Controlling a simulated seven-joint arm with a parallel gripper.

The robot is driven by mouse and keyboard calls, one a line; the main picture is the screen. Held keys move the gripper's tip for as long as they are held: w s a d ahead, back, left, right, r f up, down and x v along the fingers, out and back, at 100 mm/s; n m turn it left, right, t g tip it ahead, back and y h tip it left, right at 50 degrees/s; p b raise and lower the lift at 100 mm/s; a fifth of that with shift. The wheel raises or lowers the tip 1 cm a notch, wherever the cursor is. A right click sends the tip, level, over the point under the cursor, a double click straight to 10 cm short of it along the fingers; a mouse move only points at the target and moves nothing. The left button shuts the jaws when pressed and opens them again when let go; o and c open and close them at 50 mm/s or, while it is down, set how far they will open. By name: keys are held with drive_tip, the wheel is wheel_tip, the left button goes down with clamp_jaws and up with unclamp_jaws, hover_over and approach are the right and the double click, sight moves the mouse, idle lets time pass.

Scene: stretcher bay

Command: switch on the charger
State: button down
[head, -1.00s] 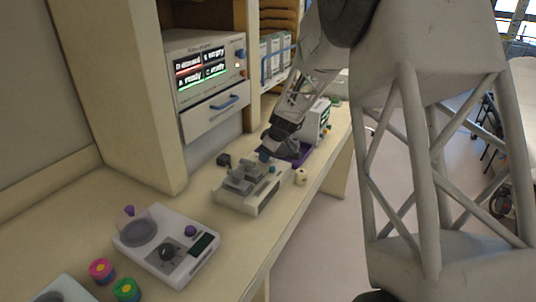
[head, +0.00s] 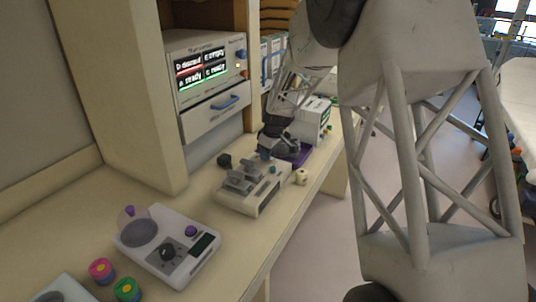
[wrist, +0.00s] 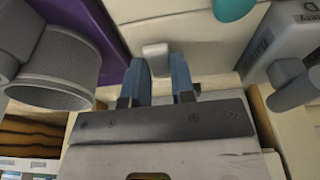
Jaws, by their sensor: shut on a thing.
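The charger (head: 240,203) is a pale box on the bench with several grey battery handles standing in it and a teal button (head: 272,169) at its far end. My gripper (head: 265,154) is at the charger's far end, its blue fingertips low over the top. In the wrist view my gripper (wrist: 159,66) has its fingers on either side of a small pale switch lever (wrist: 155,51) and is shut on it. The teal button also shows there at the top (wrist: 233,7). A grey handled block marked D (wrist: 285,45) stands to the right. In the head view the lever is hidden.
A purple tray (head: 303,155) and a white device (head: 308,122) lie just beyond my gripper. A dark cube (head: 224,160) and a cream knob (head: 302,177) flank the charger. A status display (head: 203,68) stands on the left. A scale-like device (head: 185,262) is nearer.

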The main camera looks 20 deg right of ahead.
drive_tip(key=shift+w+a+f+g+h, duration=0.15)
drive_tip(key=shift+a+g+h, duration=0.1)
drive_tip(key=shift+g+h, duration=0.65)
drive_tip(key=c, duration=1)
unclamp_jaws()
drive_tip(key=shift+o, duration=0.2)
drive_tip(key=shift+r, duration=0.2)
drive_tip(key=shift+w+a+r, duration=0.1)
drive_tip(key=shift+w+r, duration=0.05)
drive_tip(key=shift+r, duration=3.6)
drive_tip(key=shift+r, duration=0.1)
